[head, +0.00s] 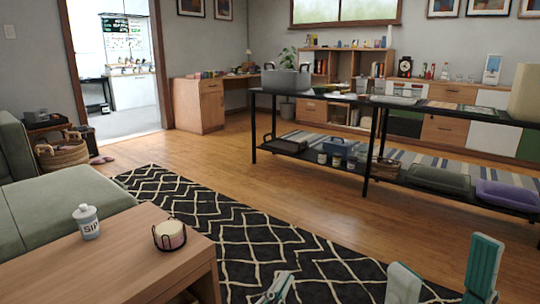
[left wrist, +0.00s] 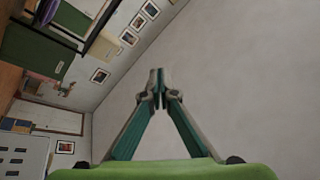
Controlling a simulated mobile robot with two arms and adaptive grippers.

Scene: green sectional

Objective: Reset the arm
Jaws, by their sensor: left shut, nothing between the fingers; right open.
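My left gripper (head: 277,287) shows at the bottom edge of the head view, low over the patterned rug. My right gripper (head: 444,256) is at the bottom right of the head view. Its two fingers stand wide apart, with nothing between them. Most of both arms is out of view.
A black shelf table (head: 445,110) stands across the right. Rug (head: 230,225) and open floor lie between.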

